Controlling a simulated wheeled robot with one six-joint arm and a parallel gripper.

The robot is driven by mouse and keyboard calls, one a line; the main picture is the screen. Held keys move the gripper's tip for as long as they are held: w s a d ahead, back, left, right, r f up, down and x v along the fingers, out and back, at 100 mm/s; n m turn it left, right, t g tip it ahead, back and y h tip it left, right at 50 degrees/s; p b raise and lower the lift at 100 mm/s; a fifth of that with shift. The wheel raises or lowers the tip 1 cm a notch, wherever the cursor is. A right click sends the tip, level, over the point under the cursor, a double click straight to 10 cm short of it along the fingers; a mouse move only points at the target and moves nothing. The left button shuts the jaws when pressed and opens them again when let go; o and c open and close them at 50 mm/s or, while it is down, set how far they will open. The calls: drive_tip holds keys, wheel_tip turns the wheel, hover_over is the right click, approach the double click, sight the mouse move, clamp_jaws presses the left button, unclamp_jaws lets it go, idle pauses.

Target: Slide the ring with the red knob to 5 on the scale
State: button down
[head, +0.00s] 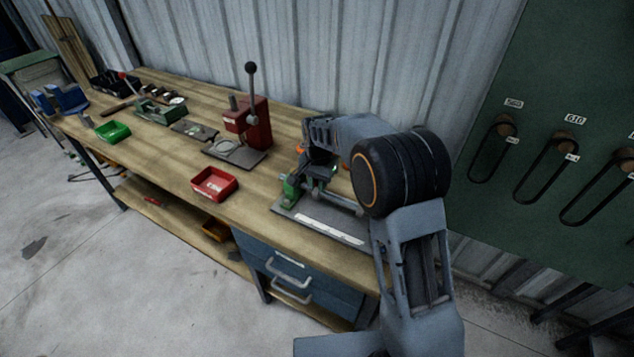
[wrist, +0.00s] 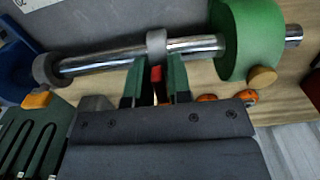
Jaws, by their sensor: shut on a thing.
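The grey ring (wrist: 157,45) sits around a shiny steel rod (wrist: 105,58) in the wrist view. Its red knob (wrist: 156,74) points down toward my gripper (wrist: 155,84). My gripper's green-sided fingers are on both sides of the knob and shut on it. The ring is apart from the large green end piece (wrist: 248,40) on the right and from the grey collar (wrist: 45,70) on the left. In the head view the fixture's base plate bears a pale scale strip (head: 330,226); its numbers are too small to read. My arm hides the ring there.
The fixture stands at the right end of the wooden workbench (head: 255,205). A red tray (head: 214,184) and a red lever press (head: 247,122) stand to its left. A green tray (head: 113,132) is farther left. Orange parts (wrist: 206,98) lie close to my gripper's right side.

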drive_tip(key=shift+s+d, duration=0.6)
drive_tip(key=shift+d, duration=0.3)
drive_tip(key=c, duration=1)
unclamp_jaws()
drive_tip(key=shift+w+a, duration=0.1)
drive_tip(key=shift+a, duration=0.05)
drive_tip(key=shift+c, duration=0.2)
wheel_tip(320, 180, up, 14)
drive_tip(key=shift+b, duration=0.3)
drive_tip(key=shift+f, duration=0.1)
drive_tip(key=s+d+f+n+t, duration=0.2)
drive_tip(key=s+d+n, duration=0.1)
drive_tip(key=s, duration=0.9)
drive_tip(key=s+d+f+n+t, duration=0.2)
drive_tip(key=s+d, duration=0.4)
drive_tip(key=s, duration=0.6)
drive_tip(key=shift+f+n, duration=0.2)
drive_tip(key=shift+n, duration=0.7)
